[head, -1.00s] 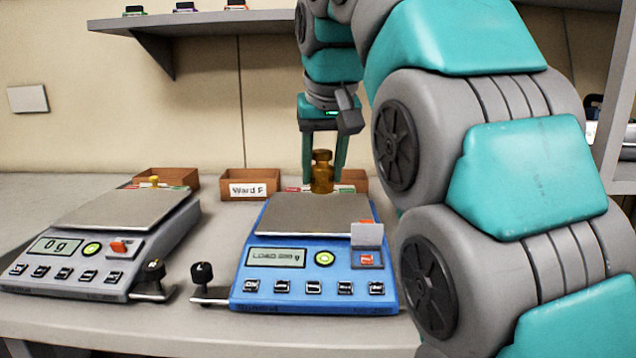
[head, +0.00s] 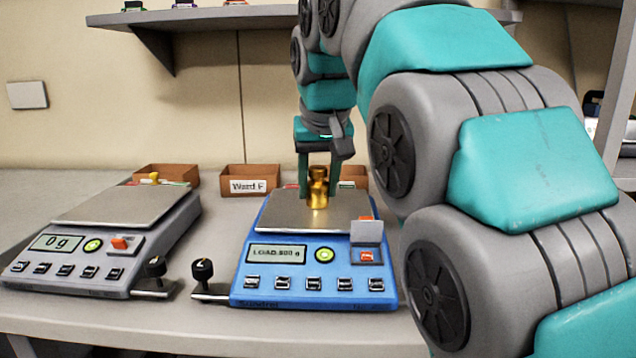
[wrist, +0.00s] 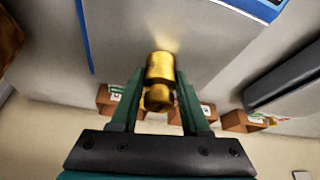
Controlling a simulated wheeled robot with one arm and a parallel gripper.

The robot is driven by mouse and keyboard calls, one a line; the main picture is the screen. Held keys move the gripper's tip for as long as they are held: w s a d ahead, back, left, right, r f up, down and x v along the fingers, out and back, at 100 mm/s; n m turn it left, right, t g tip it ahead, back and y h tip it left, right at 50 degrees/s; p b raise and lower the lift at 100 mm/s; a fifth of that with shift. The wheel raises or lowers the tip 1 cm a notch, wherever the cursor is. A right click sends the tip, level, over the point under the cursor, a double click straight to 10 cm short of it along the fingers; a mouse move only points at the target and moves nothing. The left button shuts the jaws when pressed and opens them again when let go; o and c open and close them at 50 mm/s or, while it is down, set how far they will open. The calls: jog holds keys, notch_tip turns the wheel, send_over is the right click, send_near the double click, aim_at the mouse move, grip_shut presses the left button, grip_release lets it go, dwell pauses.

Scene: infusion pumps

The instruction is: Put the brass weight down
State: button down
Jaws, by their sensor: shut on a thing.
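The brass weight (head: 318,190) is a small gold knobbed cylinder. It is upright over the steel pan (head: 275,213) of the blue scale (head: 315,300). Its base appears at or just above the pan; I cannot tell whether it touches. My gripper (head: 319,193) is shut on the weight with one finger on each side. In the wrist view the weight (wrist: 160,70) sits between the fingertips of my gripper (wrist: 160,78), with the pan (wrist: 210,50) beyond it. The blue scale's display reads what looks like "LOAD 800 g".
A grey scale (head: 100,245) reading 0 g stands to the left, with a small brass-coloured thing (head: 154,178) behind its pan. Open brown boxes stand behind, one labelled "Ward F" (head: 249,186). A black-knobbed lever (head: 202,272) lies between the scales. A shelf (head: 210,18) hangs above.

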aim_at(318, 170)
jog(key=shift+f, duration=0.1)
jog(key=shift+c, duration=1.9)
grip_release()
jog(key=shift+r, duration=0.5)
jog(key=shift+v, duration=2.05)
jog(key=s+d+b, duration=0.1)
jog(key=s+d, duration=0.1)
jog(key=s, duration=1)
jog(key=shift+b, duration=0.35)
jog(key=shift+d, duration=0.1)
